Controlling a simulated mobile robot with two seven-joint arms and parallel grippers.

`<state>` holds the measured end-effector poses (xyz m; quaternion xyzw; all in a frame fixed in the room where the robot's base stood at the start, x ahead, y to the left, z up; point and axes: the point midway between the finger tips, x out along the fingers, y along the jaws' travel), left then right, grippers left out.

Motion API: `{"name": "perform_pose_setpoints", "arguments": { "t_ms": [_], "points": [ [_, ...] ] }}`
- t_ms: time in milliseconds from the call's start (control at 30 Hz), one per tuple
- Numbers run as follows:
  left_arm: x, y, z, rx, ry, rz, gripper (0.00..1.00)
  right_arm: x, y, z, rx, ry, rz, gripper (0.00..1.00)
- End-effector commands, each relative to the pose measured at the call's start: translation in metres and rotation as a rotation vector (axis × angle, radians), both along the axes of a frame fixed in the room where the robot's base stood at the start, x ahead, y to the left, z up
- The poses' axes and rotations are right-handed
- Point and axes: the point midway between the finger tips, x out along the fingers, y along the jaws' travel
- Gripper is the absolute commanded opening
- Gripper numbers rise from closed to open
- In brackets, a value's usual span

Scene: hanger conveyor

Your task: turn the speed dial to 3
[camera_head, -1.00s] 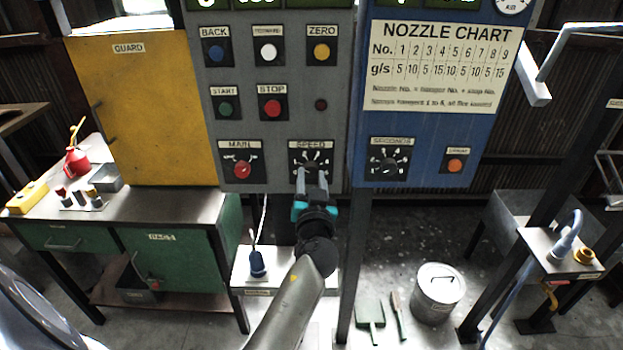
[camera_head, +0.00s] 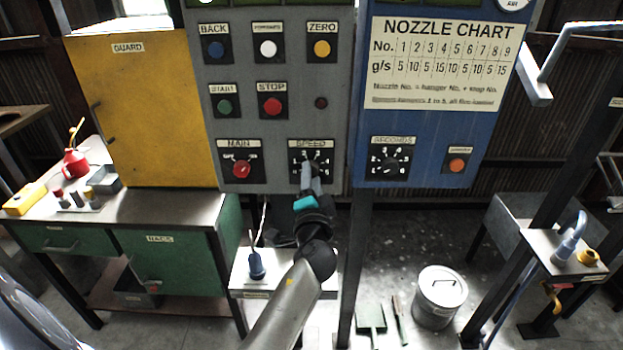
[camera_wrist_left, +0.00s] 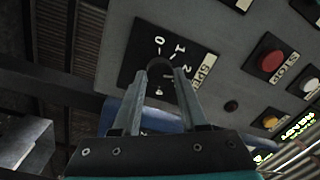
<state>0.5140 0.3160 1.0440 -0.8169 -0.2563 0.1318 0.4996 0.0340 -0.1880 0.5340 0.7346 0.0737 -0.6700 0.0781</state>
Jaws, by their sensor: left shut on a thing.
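The speed dial sits on a black plate (camera_head: 326,160) under the SPEED label, low on the grey control panel (camera_head: 275,130). My left gripper (camera_head: 311,172) reaches up to it from below and is shut on the dial's dark knob, hiding most of it in the head view. In the left wrist view the dark knob (camera_wrist_left: 160,68) is between the fingertips of the left gripper (camera_wrist_left: 162,76). White numerals 0, 1 and 2 show beside it; other marks are partly covered. I cannot read the pointer's setting. My right gripper is not in view.
The red MAIN knob (camera_head: 242,170) is left of the dial, and the red STOP button (camera_head: 271,106) is above. The blue panel with the SECONDS dial (camera_head: 391,165) stands to the right. A white stand with a blue-handled item (camera_head: 257,264) is below.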

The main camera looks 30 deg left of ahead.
Motion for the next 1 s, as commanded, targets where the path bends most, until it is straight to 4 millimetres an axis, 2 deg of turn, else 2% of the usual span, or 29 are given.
{"name": "perform_pose_setpoints", "arguments": {
  "t_ms": [500, 1000],
  "points": [
    [0.000, 0.001, 0.003, 0.396, 0.236, -0.001, 0.00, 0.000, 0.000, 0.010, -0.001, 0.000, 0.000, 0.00],
    [0.000, 0.001, 0.002, 0.574, 0.345, -0.001, 0.00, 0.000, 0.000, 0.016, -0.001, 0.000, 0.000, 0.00]
  ]
}}
